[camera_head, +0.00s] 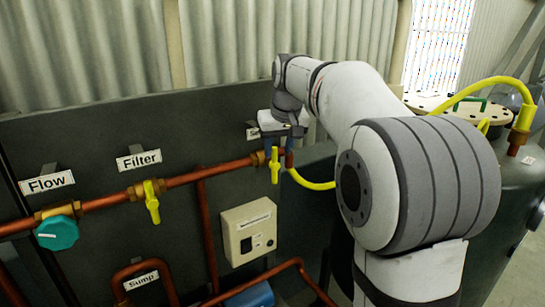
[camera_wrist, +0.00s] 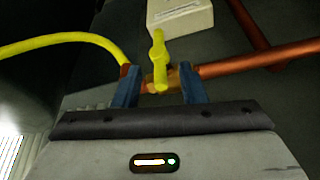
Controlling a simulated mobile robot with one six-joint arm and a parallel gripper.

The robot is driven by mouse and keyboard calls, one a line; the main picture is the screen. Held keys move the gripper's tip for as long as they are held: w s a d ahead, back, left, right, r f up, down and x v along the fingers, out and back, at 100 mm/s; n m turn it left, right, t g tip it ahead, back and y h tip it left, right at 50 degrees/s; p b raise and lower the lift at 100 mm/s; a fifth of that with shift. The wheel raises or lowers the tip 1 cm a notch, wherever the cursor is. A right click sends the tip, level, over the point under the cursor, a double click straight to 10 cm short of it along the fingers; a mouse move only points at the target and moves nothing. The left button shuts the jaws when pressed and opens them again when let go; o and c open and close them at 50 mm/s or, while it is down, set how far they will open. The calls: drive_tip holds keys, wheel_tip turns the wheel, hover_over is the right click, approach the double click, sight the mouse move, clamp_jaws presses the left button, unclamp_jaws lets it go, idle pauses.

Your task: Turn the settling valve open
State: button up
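A yellow valve handle (camera_head: 275,165) hangs down from a brass valve body on the copper pipe, across the pipe's line. Its label (camera_head: 253,133) is mostly hidden by my gripper, so I cannot read the name. In the wrist view the same yellow handle (camera_wrist: 158,58) points away from my gripper. My gripper (camera_head: 278,145) is at this valve from above. In the wrist view its blue fingers (camera_wrist: 159,78) are spread apart, one on each side of the valve body and handle base. A gap shows between fingers and handle, and nothing is held.
A yellow Filter valve handle (camera_head: 152,202) and a teal Flow knob (camera_head: 57,232) sit farther left on the pipe. A cream control box (camera_head: 249,231) is below the valve. A yellow hose (camera_head: 308,182) curves off to the right.

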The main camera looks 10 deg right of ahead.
sight(274, 163)
drive_tip(key=shift+w+r, duration=0.2)
drive_tip(key=shift+w, duration=0.25)
drive_tip(key=shift+w+f, duration=0.15)
drive_tip(key=shift+f, duration=0.05)
drive_tip(key=shift+p+x, duration=0.35)
drive_tip(key=shift+x, duration=3.2)
